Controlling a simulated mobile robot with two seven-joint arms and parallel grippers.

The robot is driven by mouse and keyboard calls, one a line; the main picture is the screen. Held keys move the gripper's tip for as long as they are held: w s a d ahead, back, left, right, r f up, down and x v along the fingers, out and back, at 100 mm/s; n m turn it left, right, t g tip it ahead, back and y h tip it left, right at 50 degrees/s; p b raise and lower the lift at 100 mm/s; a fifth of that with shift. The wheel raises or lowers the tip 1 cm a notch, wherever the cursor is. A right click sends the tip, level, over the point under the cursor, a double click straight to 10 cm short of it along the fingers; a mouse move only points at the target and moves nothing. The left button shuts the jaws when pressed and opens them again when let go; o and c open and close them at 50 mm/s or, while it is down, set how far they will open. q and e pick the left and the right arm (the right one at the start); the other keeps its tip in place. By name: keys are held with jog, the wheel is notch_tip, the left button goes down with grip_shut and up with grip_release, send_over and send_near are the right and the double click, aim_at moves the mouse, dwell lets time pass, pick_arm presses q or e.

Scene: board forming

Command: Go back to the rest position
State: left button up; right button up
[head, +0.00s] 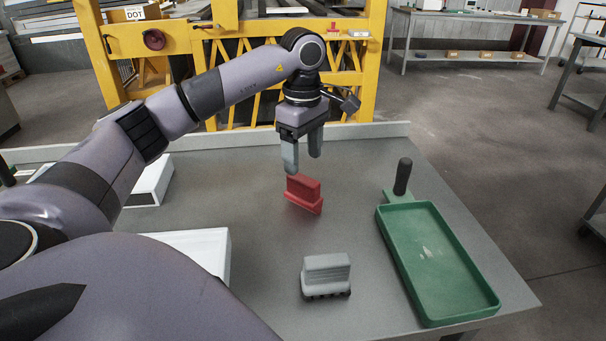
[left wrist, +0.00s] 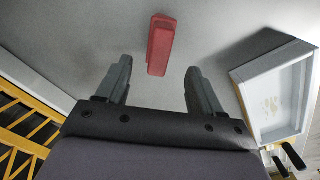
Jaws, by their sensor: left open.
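My left gripper (head: 302,158) hangs over the table with its fingers pointing down. It is open and empty, and both fingers show apart in the left wrist view (left wrist: 160,85). A red block (head: 304,193) sits on the table just below and in front of the fingertips. In the left wrist view the red block (left wrist: 161,44) lies beyond the fingertips, with a gap between. My right gripper is in neither view.
The grey table (head: 358,180) holds a grey block with a dark base (head: 326,275), a green tray (head: 483,290) with a dark handle, and white trays (head: 222,242) partly behind my arm. A yellow frame (head: 236,62) stands behind the table's raised back edge.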

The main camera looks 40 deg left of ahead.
pick_arm(q)
jog(key=shift+r, duration=1.05)
jog(key=shift+s+f, duration=0.1)
